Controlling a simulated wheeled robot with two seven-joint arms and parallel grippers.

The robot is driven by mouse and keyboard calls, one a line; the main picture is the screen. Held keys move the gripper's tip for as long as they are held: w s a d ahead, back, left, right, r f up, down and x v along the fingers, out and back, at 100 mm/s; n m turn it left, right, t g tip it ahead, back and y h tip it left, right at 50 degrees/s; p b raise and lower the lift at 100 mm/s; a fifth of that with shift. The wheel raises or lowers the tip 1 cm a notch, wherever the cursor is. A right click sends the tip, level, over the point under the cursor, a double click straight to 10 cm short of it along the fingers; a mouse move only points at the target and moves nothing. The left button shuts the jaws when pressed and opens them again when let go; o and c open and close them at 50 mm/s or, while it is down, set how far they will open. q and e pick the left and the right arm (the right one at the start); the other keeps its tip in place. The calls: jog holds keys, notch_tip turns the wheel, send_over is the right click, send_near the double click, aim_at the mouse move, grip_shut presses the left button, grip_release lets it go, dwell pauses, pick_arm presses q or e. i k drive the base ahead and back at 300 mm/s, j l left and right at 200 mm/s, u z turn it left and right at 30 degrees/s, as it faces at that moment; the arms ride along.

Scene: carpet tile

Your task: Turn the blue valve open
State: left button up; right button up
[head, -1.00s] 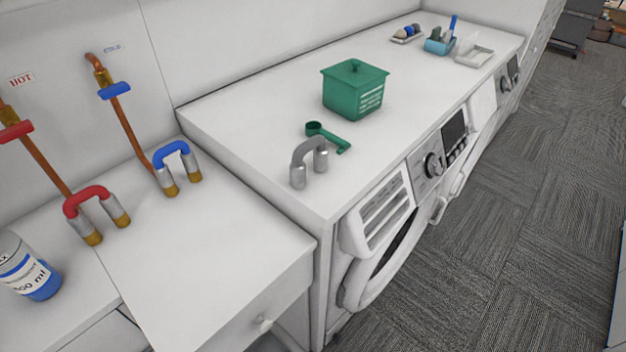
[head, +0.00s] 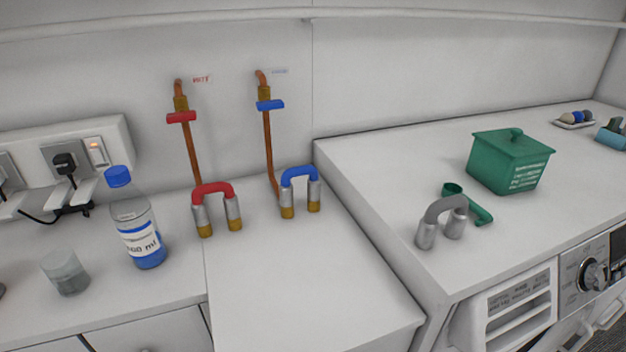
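The blue valve (head: 270,105) is a short blue bar handle on a copper pipe (head: 269,150) against the back wall. The handle lies roughly crosswise to the pipe, under a small label with blue print too small to read. A blue U-shaped hose piece (head: 299,173) with grey and brass ends stands on the counter just below it. A red valve (head: 181,117) on a second copper pipe is to the left, below a red-lettered label (head: 201,79). Neither of my grippers shows in the head view.
A blue-capped bottle (head: 138,225), a glass (head: 65,272) and a red U-shaped piece (head: 211,190) stand on the left counter. The higher machine top at right holds a green box (head: 509,160), a green scoop (head: 470,205) and a grey U-shaped piece (head: 444,213). The front middle counter is clear.

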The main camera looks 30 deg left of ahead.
aim_at(272, 104)
jog(key=k+u, duration=0.1)
jog(key=u, duration=1.1)
